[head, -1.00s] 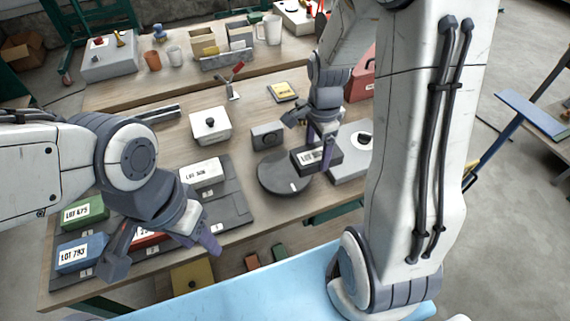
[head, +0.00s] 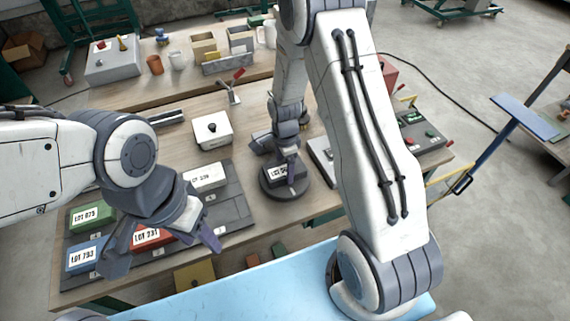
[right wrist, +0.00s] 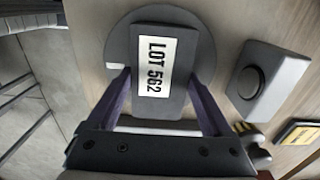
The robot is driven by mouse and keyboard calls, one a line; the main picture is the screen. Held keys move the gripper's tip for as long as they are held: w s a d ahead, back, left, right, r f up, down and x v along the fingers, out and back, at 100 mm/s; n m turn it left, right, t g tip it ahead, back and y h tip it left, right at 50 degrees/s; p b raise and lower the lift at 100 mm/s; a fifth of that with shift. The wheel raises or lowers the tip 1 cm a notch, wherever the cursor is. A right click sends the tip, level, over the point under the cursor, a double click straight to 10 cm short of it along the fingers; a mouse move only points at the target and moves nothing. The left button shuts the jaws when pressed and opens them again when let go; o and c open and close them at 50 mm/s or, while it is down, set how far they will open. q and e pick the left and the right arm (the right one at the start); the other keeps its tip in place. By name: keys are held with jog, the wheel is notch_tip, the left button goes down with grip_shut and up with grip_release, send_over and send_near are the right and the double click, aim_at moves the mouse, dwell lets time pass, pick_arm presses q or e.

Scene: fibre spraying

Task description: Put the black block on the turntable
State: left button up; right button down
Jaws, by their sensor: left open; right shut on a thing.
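The black block (head: 283,173) carries a white label reading LOT 562, clear in the right wrist view (right wrist: 157,66). My right gripper (head: 287,165) is shut on it, with one finger on each side of the block (right wrist: 162,100). The block is over the round dark turntable (head: 268,191), whose rim shows around it in the right wrist view (right wrist: 118,45). I cannot tell whether the block touches the turntable. My left gripper (head: 165,240) is open and empty, above the near left of the table in front of the coloured blocks.
A dark tray (head: 235,208) at left holds a green block (head: 92,216), a blue block (head: 84,256), a red block (head: 150,236) and a white block (head: 206,177). A white box with a knob (head: 212,129) stands behind. A grey box (right wrist: 268,82) stands beside the turntable.

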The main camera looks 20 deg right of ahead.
aim_at(284, 168)
grip_release()
jog(key=shift+f, duration=0.15)
jog(key=shift+r, duration=0.2)
notch_tip(284, 168, up, 12)
jog(key=f+b, duration=0.1)
jog(key=b, duration=0.2)
jog(key=s+a+r+n, duration=0.7)
jog(key=s+a+n, duration=0.5)
jog(key=n, duration=0.1)
jog(key=s+a+r+n+y, duration=0.1)
jog(key=s+a+n, duration=0.1)
jog(key=s+n, duration=1)
jog(key=shift+r, duration=0.15)
